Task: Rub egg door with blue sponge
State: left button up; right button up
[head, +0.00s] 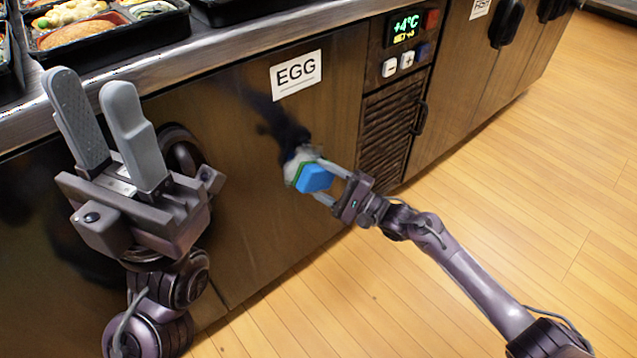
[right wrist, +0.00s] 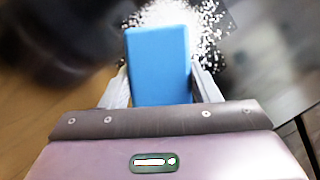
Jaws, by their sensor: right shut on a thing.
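The egg door (head: 235,215) is a dark cabinet door with a white EGG label (head: 296,74) near its top. My right gripper (head: 325,182) is shut on the blue sponge (head: 314,178), which is at the door below the label. White foam (head: 298,163) shows around the sponge, with a dark smudge (head: 281,128) above it. In the right wrist view the blue sponge (right wrist: 158,65) sits between the fingers, with white specks behind it. My left gripper (head: 108,120) is raised at the left in front of the cabinet, open and empty, fingers pointing up.
Bento trays (head: 115,22) with food stand on the metal counter (head: 225,62) above the door. A control panel (head: 408,42) reading +4°C and a vent (head: 393,137) are right of the door. Wooden floor (head: 510,190) is clear at the right.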

aim_at(310, 180)
jog(key=shift+w+d+b, duration=0.2)
jog(key=shift+w+d, duration=0.35)
jog(key=shift+d, duration=0.2)
jog(key=shift+w+d+b, duration=0.2)
jog(key=shift+w+d, duration=0.3)
jog(key=shift+d, duration=0.2)
notch_tip(310, 180, up, 3)
jog(key=p, duration=0.3)
jog(key=shift+w+r+p, duration=0.1)
jog(key=shift+r+p, duration=0.1)
jog(key=shift+p, duration=0.1)
jog(key=shift+s+a+r+p, duration=0.15)
jog(key=shift+s+a+p, duration=0.55)
jog(key=shift+a+p, duration=0.25)
jog(key=shift+s+a+f+p, duration=0.2)
jog(key=shift+s+a+p, duration=0.35)
jog(key=shift+a, duration=0.15)
jog(key=shift+s+a+p, duration=0.85)
jog(key=shift+a+p, duration=0.15)
jog(key=shift+a, duration=0.05)
jog(key=shift+s+a, duration=0.25)
jog(key=shift+a, duration=0.05)
